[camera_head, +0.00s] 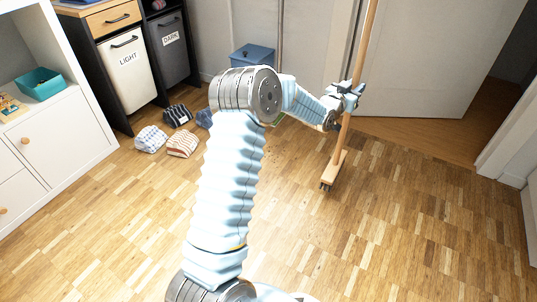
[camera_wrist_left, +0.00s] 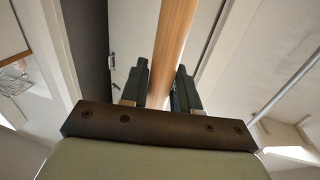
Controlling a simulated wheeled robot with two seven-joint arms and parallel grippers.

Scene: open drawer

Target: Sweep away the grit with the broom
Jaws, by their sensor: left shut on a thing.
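The broom (camera_head: 340,142) stands nearly upright on the wooden floor, with its long wooden handle rising out of the top of the head view. Its head (camera_head: 334,170) has dark bristles at or very near the floor. My left gripper (camera_head: 347,97) is shut on the broom handle a little above the broom head. In the left wrist view the handle (camera_wrist_left: 173,50) runs between the two dark fingers of the gripper (camera_wrist_left: 163,90). Small dark specks that look like grit (camera_head: 345,212) lie on the floor near the broom head. My right gripper is not in view.
Several folded cloths (camera_head: 183,143) lie on the floor at left, before the LIGHT and DARK laundry bins (camera_head: 125,66). A white shelf (camera_head: 60,130) stands at far left. A blue box (camera_head: 252,57) is by the back wall. The floor at front right is open.

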